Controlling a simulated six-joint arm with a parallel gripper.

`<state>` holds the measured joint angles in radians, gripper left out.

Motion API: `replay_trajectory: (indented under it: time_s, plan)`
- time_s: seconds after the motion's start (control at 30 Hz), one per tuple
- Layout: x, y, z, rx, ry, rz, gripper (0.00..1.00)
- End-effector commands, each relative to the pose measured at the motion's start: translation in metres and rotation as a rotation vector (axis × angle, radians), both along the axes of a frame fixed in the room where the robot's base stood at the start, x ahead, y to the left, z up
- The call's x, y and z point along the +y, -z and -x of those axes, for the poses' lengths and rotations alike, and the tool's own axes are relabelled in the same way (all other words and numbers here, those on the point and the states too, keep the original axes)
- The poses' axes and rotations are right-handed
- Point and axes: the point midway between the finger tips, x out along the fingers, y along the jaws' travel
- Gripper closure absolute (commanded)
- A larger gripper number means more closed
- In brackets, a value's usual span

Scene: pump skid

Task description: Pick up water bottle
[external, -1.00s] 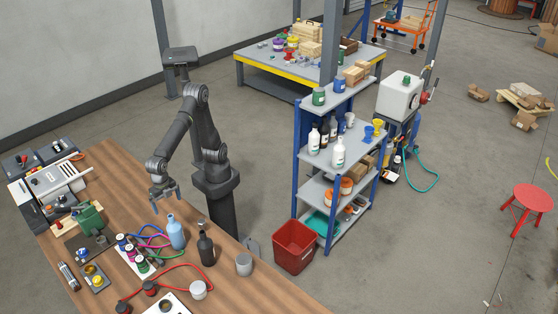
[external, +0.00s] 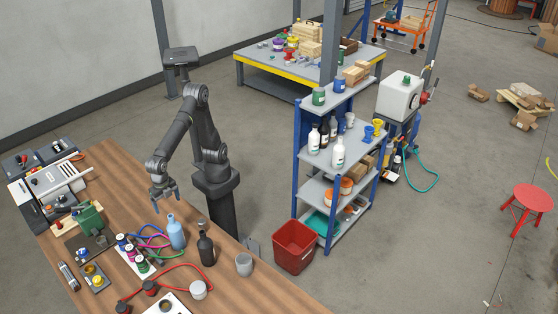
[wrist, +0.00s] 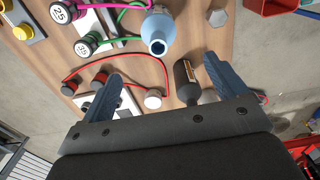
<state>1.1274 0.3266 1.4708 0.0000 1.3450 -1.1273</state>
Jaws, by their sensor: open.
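The water bottle (external: 176,234) is light blue and stands upright on the wooden table near its back edge. In the wrist view the bottle (wrist: 158,30) shows from above, with its dark open mouth toward me, ahead of the space between my fingers. My gripper (external: 164,192) hangs above the table, up and to the left of the bottle in the external view, apart from it. In the wrist view my gripper (wrist: 166,82) has its two fingers spread wide, with nothing held between them.
A dark bottle (external: 206,248) stands close to the right of the blue bottle. Weights with coloured cables (external: 150,236) lie to the left. A white-topped cylinder (external: 198,290) is in front. A red bin (external: 294,247) stands on the floor.

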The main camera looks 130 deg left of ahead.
Motion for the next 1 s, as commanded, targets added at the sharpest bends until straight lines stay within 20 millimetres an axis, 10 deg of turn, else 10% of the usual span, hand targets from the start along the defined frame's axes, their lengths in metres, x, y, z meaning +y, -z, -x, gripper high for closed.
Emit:
replay_trajectory:
  time_s: [0.27, 1.0]
  plan:
    - [0.002, -0.051, 0.000, 0.009, -0.005, 0.005, 0.10]
    - [0.088, -0.021, 0.054, 0.844, -0.534, 0.456, 0.10]
